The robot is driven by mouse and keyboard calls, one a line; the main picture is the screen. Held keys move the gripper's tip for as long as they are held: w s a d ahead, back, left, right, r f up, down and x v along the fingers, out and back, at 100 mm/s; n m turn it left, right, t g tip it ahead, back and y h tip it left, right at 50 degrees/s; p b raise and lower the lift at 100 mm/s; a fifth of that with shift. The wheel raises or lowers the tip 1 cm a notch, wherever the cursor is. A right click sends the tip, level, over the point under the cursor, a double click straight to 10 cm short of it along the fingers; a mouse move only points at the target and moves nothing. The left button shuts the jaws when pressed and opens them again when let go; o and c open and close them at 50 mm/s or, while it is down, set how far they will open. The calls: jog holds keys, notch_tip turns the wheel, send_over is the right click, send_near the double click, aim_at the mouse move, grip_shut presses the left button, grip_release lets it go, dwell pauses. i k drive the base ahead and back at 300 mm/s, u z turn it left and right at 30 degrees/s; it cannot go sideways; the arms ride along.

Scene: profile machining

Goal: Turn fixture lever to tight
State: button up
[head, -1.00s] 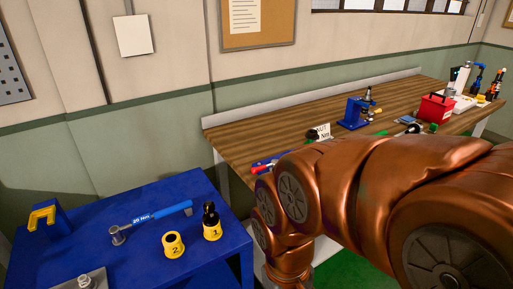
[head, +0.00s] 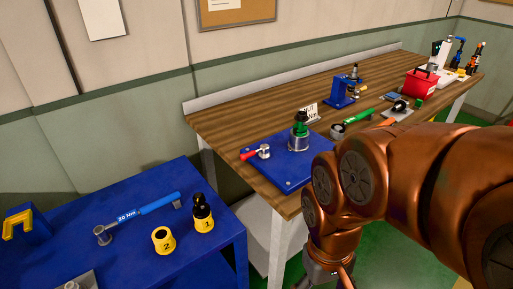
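The fixture is a blue plate (head: 290,170) on the near left end of the wooden bench. A lever with a red handle (head: 249,154) and a metal clamp body (head: 264,152) sits at the plate's left side, handle pointing left. A metal cylinder (head: 298,143) with a green and black top stands upright on the plate's far part. I cannot tell from here whether the lever is tight. My copper arm stands to the right of the fixture and bends down past the bench. Its end runs off the bottom edge, so my gripper's fingers do not show.
A blue table (head: 95,215) at left holds a 20 Nm torque wrench (head: 148,204) and yellow-black sockets marked 1 (head: 203,216) and 2 (head: 163,240). The bench (head: 270,113) also carries a blue press (head: 343,92), a green-handled tool (head: 357,117) and a red toolbox (head: 421,84).

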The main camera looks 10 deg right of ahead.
aim_at(264, 153)
jog(key=z, duration=0.3)
jog(key=i, duration=0.4)
jog(key=u, duration=1.7)
